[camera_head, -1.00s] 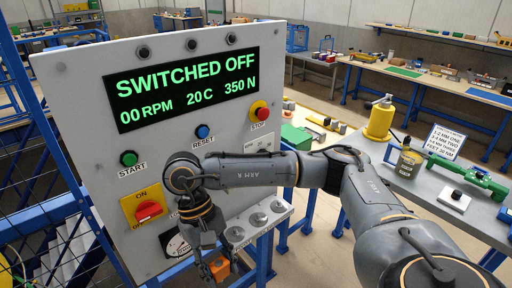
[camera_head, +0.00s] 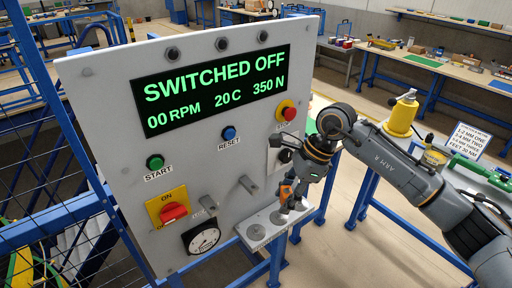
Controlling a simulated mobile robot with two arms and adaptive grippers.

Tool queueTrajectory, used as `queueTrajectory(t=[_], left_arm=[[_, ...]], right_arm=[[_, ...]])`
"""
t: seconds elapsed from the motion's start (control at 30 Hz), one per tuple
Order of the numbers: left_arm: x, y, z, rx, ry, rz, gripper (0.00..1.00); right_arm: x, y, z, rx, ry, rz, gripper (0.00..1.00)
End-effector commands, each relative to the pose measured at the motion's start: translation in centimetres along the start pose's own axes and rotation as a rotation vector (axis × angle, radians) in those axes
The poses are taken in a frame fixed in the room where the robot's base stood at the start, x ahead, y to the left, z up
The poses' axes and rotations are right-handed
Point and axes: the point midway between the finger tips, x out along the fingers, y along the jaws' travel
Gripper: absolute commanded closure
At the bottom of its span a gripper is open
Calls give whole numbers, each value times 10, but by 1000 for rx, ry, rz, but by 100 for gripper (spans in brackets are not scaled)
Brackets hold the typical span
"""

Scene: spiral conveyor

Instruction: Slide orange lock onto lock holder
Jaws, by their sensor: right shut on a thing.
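The grey control panel (camera_head: 110,110) reads "SWITCHED OFF". My right gripper (camera_head: 290,200) is in front of the panel's lower right side, above the right part of a small grey ledge (camera_head: 257,232). It is shut on an orange thing, which looks like the orange lock (camera_head: 284,193); the fingers hide most of it. Two grey pegs stick out of the panel, one in the middle (camera_head: 249,185) and one near the red switch (camera_head: 208,204). I cannot tell which part is the lock holder. The gripper is to the right of both pegs. My left gripper is not in view.
The red switch (camera_head: 173,213) on its yellow plate and a round dial (camera_head: 203,237) are at the panel's lower left. Open floor lies behind the panel's right edge.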

Motion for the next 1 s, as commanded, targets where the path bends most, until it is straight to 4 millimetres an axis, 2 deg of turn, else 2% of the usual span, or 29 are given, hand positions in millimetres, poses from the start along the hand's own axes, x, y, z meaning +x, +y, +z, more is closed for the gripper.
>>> queueTrajectory(t=[0.03, 0.2, 0.4, 0.63, 1.0], left_arm=[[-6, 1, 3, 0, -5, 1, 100], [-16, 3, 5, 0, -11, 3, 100], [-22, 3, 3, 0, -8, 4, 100], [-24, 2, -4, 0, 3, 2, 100], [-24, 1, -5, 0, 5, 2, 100]], right_arm=[[-7, -12, 15, 106, -4, -48, 84], [-19, -48, 52, 486, -4, -208, 84], [-28, -75, 78, 792, -2, -335, 84], [-32, -86, 88, 933, -1, -390, 84], [-32, -87, 89, 948, -1, -396, 84]])
